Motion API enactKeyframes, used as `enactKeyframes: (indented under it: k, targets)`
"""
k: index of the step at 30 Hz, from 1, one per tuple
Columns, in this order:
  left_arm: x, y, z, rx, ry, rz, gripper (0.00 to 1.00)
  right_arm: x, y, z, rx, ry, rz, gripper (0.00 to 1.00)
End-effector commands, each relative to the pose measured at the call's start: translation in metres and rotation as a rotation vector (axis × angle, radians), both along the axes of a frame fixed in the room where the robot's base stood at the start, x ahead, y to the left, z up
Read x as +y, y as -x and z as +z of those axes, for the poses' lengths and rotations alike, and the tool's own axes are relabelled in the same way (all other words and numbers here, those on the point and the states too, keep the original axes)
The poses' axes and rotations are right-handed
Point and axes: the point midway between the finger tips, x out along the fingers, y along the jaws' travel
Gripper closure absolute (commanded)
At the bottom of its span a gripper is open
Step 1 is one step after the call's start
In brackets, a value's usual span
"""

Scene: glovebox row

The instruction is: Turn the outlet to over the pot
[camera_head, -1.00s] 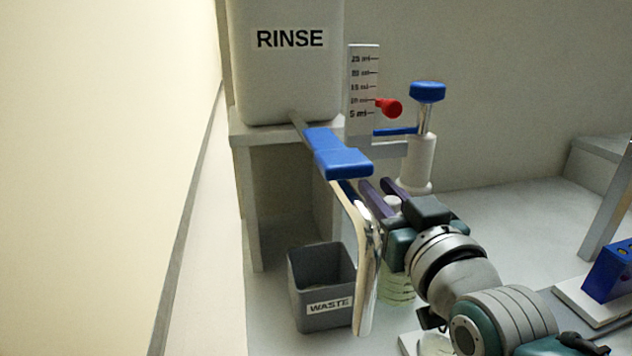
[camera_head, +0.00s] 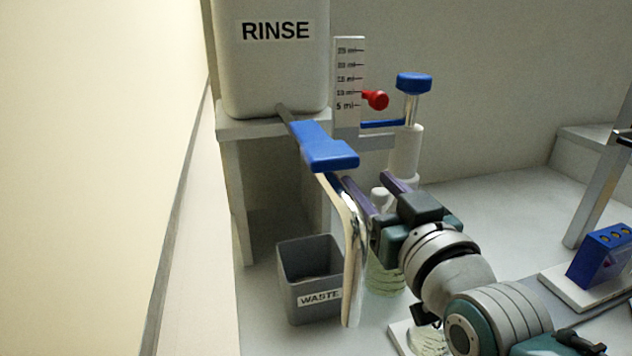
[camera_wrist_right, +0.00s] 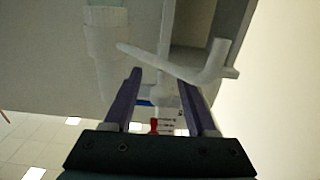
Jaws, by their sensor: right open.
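The outlet is a bright curved metal spout (camera_head: 352,265) below the blue lever (camera_head: 325,150). Its lower end shows in front of the right edge of the waste bin (camera_head: 288,282). It also appears as a pale bent pipe in the right wrist view (camera_wrist_right: 165,63), crossing in front of my fingers. My right gripper (camera_head: 366,180) is open, its purple fingers apart and empty, close beside the spout; I cannot tell whether they touch. A ribbed clear vessel (camera_head: 385,280) stands behind the spout, partly hidden by my wrist; I cannot tell whether it is the pot. My left gripper is out of view.
The white RINSE tank (camera_head: 270,70) stands on a grey shelf. Right of it are a graduated scale (camera_head: 348,75) with a red knob (camera_head: 376,99) and a blue-capped dispenser (camera_head: 413,83). A blue block (camera_head: 598,258) is far right.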

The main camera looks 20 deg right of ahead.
Motion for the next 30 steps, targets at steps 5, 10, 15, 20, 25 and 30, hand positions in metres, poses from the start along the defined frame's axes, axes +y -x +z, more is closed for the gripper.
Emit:
enactKeyframes:
  k: [5,10,15,20,25,30]
  targets:
    - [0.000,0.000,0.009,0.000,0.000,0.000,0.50,0.001,0.034,0.000,0.004,-0.001,0.000,0.44]
    - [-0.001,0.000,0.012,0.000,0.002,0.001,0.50,0.002,0.066,0.000,0.004,-0.001,0.001,0.44]
    - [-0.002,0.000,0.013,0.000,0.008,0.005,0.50,0.002,0.085,0.000,0.001,-0.001,0.000,0.44]
    - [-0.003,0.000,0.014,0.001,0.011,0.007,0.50,0.002,0.090,0.000,0.000,-0.001,0.000,0.44]
    - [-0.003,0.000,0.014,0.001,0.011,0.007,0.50,0.002,0.090,0.000,0.000,-0.001,0.000,0.44]
    - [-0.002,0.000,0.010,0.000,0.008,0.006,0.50,-0.009,0.093,0.004,-0.045,0.112,0.018,0.62]
